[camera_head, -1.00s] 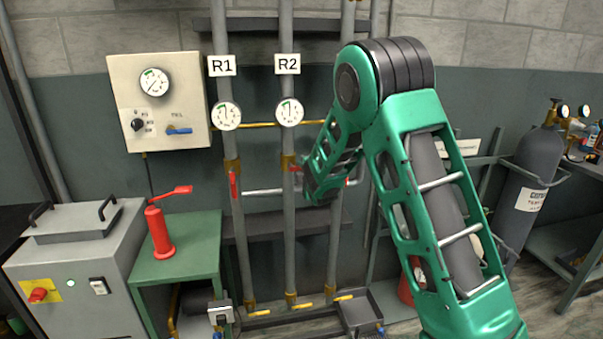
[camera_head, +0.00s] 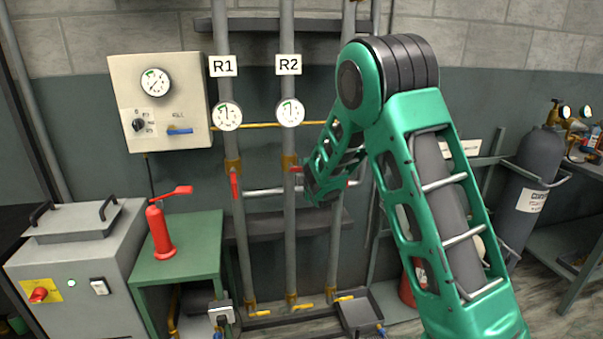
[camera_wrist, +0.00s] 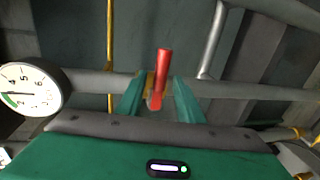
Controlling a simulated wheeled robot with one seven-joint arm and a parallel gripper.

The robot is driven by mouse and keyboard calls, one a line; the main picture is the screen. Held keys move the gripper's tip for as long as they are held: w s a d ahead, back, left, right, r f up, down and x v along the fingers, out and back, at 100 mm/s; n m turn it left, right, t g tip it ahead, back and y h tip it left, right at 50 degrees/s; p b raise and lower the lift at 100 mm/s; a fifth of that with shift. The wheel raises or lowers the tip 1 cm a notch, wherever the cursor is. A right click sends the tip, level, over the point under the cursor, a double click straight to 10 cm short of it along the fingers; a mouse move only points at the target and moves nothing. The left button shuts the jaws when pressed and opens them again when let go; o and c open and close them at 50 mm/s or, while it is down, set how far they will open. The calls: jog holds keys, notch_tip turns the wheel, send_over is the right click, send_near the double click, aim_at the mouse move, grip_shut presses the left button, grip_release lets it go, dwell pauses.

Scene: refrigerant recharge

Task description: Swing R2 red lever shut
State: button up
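The R2 red lever (camera_wrist: 160,80) stands out crosswise from its pipe in the wrist view. In the head view only a small red part of it (camera_head: 297,169) shows on the R2 pipe (camera_head: 290,220), beside my arm. My gripper (camera_wrist: 160,103) has its two green fingers on either side of the lever, with gaps visible. It looks open and around the lever's line, not clamped on it. Whether a finger touches the lever cannot be told. In the head view my green arm hides the fingers. The R2 label (camera_head: 288,64) and the gauge (camera_head: 290,112) are above the lever.
The R1 red lever (camera_head: 234,186) hangs along its pipe to the left. A gauge (camera_wrist: 25,90) is close at the left of the wrist view. A yellow pipe (camera_wrist: 110,40) and a grey pipe (camera_wrist: 213,40) cross behind. A green table (camera_head: 190,255) holds a red pump (camera_head: 160,232).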

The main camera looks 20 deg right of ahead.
jog(key=v, duration=1)
jog(key=s+d+f+m+g+h, duration=0.25)
jog(key=s+d+m+g, duration=0.55)
jog(key=s+d+m, duration=0.8)
jog(key=s+a+m+g+y, duration=0.1)
jog(key=s+m+g+y, duration=0.1)
jog(key=s, duration=1.5)
jog(key=s+a+m+g+y, duration=0.1)
jog(key=s+m+g, duration=0.4)
jog(key=s, duration=1.2)
jog(key=shift+s+a+m+g+y, duration=0.2)
jog(key=shift+a+m+g+y, duration=0.15)
jog(key=shift+g+y, duration=0.2)
